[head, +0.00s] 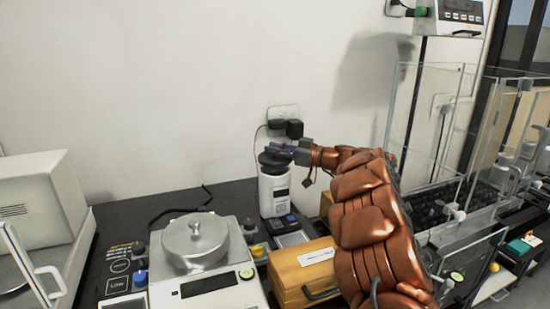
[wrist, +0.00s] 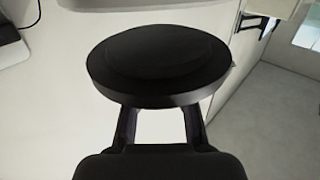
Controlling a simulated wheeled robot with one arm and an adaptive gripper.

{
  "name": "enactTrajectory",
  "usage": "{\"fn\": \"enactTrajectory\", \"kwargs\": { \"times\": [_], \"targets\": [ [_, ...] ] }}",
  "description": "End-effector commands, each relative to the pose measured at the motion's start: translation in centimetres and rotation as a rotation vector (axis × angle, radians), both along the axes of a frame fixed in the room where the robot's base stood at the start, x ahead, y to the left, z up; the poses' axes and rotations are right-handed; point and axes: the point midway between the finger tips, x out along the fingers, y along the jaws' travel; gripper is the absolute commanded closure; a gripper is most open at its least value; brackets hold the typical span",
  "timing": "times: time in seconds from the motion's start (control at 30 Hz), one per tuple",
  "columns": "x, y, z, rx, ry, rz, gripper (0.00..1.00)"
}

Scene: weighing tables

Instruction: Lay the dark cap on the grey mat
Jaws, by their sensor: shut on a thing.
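The dark cap (head: 271,160) is a round black disc, held at the top of a white canister (head: 273,192) with a dark label. In the wrist view the cap (wrist: 158,62) fills the upper middle, with a raised round centre. My gripper (head: 284,152) is shut on the cap, and its two fingers (wrist: 158,122) reach its near edge. I cannot tell whether the cap touches the canister or hangs just above it. A small grey flat patch (head: 292,239) lies in front of the canister, partly hidden by a wooden box; I cannot tell if it is the mat.
The wooden box (head: 290,275) stands in front of the canister, beside my arm. A balance (head: 208,285) with a lidded metal pan (head: 195,240) is at left. A white instrument (head: 45,205) is far left. A clear glass enclosure (head: 435,130) stands at right. A wall is close behind.

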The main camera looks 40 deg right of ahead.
Motion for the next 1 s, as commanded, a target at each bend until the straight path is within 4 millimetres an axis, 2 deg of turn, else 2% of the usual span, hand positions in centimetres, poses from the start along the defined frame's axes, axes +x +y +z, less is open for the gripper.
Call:
{"fn": "enactTrajectory", "kwargs": {
  "times": [0.07,0.47,1.0],
  "targets": [
    [0.5,-0.3,0.1,0.004,-0.002,0.001,1.00],
    [0.4,-0.2,-3.1,0.002,-0.003,0.000,1.00],
    [0.4,-0.1,-3.1,0.002,-0.002,0.001,1.00]
  ]
}}
